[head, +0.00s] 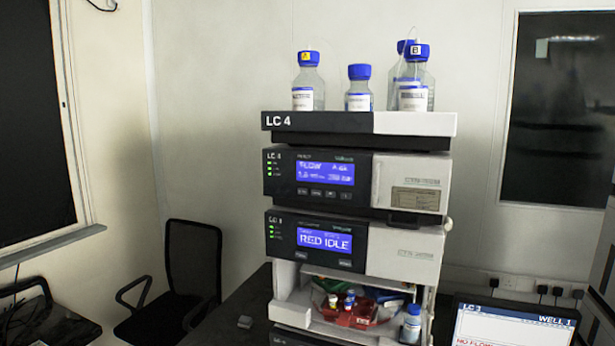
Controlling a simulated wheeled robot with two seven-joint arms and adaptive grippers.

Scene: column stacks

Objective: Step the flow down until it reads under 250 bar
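The LC 4 column stack (318,121) stands in the middle of the head view. Its upper module, the pump (407,170), has a lit blue display (324,173) that shows a flow line and smaller figures; the pressure figure is too blurred to read surely. A row of small dark buttons (323,193) runs under that display. The module below has a blue display (324,241) reading "RED IDLE". Neither of my grippers is in view.
Several blue-capped bottles (308,83) stand on top of the stack. An open bay below holds a red tray (350,315) and a small bottle (411,325). A monitor (512,325) marked LC 3 stands at right. A black chair (192,262) is at left.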

